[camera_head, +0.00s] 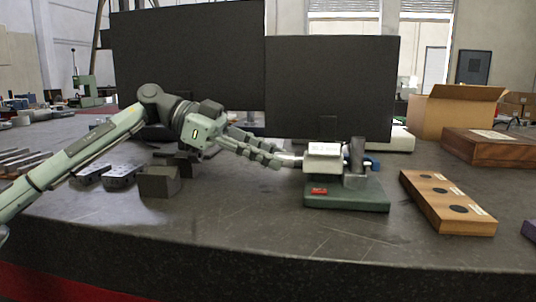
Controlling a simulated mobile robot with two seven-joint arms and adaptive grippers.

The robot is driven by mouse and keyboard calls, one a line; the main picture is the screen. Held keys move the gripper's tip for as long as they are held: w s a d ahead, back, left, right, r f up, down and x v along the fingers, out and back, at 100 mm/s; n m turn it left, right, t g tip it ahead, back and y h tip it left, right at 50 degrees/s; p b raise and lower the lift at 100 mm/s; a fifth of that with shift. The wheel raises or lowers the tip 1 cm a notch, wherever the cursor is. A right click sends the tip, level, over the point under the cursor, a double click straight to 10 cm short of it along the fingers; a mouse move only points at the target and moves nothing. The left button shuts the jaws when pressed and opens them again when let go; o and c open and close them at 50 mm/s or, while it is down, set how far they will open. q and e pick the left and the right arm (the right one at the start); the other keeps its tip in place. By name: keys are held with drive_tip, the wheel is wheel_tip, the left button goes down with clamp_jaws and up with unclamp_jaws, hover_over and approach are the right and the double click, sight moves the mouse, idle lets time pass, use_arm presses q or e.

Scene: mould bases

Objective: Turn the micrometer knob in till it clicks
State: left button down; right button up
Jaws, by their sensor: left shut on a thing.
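The micrometer stand sits on a green base (347,200) right of centre on the dark table. A pale block with a dark display (323,156) is on it, with a grey upright post (355,165) at its right. A small silver knob (291,160) sticks out of the block's left side. My left gripper (280,160) reaches in from the left and is shut on the knob; its fingers hide part of it. My right gripper is not in view.
Wooden block with dark round insets (446,203) lies right of the stand. A cardboard box (455,112) and wooden case (488,147) stand behind it. Dark metal blocks (159,181) lie under my left arm. Two black monitors (330,90) stand behind. The front table is clear.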

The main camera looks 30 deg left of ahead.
use_arm(q)
drive_tip(key=shift+s+f+m+t, duration=0.15)
drive_tip(key=shift+m+t, duration=0.45)
drive_tip(key=shift+m, duration=0.3)
drive_tip(key=shift+m+t, duration=0.4)
drive_tip(key=shift+m, duration=0.1)
drive_tip(key=shift+b, duration=0.4)
drive_tip(key=shift+s+m+t+b, duration=0.1)
drive_tip(key=shift+m+t+b, duration=0.5)
drive_tip(key=shift+m, duration=0.4)
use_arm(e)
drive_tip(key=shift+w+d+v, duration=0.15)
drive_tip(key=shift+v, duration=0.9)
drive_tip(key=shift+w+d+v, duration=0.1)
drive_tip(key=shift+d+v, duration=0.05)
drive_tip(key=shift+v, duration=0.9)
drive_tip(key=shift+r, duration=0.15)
